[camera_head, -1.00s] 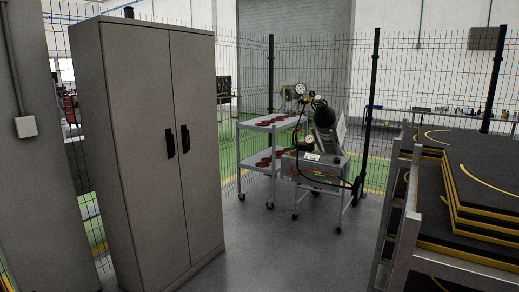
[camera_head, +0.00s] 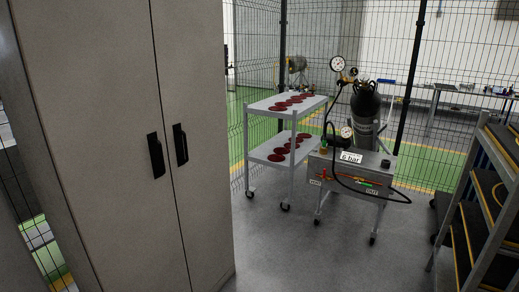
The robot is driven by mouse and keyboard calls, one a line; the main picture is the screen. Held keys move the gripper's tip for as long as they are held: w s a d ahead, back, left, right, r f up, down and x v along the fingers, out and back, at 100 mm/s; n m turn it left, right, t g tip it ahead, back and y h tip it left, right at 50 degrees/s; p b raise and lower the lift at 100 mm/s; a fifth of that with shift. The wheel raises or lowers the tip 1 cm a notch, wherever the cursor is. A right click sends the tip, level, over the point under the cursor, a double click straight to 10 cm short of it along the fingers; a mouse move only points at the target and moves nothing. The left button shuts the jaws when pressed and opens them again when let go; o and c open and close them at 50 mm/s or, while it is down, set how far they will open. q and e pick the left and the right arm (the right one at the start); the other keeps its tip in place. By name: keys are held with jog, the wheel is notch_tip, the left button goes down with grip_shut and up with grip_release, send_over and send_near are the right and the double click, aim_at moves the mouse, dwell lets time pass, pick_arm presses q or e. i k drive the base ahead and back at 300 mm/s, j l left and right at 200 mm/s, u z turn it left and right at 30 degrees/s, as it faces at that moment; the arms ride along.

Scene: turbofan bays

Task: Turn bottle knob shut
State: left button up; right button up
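A dark gas bottle (camera_head: 364,112) stands upright behind a small wheeled metal cart, near the fence. A round white gauge (camera_head: 338,63) and brass-coloured fittings sit at the bottle's upper left. The bottle's knob is too small to tell apart from the fittings. The cart (camera_head: 348,178) carries a "6 bar" label, a second gauge (camera_head: 346,132) and a black hose that loops over its front. Neither of my grippers is in view.
A tall grey cabinet (camera_head: 110,130) with two black handles fills the left side. A white two-shelf trolley (camera_head: 268,149) with red discs stands left of the cart. A rack (camera_head: 490,200) with dark yellow-edged panels is at right. The grey floor (camera_head: 300,250) between is clear.

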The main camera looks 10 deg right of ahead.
aim_at(364, 78)
jog(key=i+l+z, duration=0.15)
jog(key=i+z, duration=0.25)
jog(key=i, duration=0.2)
jog(key=i+z, duration=0.35)
jog(key=i, duration=0.25)
jog(key=i+j+z, duration=0.2)
jog(key=i+z, duration=0.2)
jog(key=i, duration=0.2)
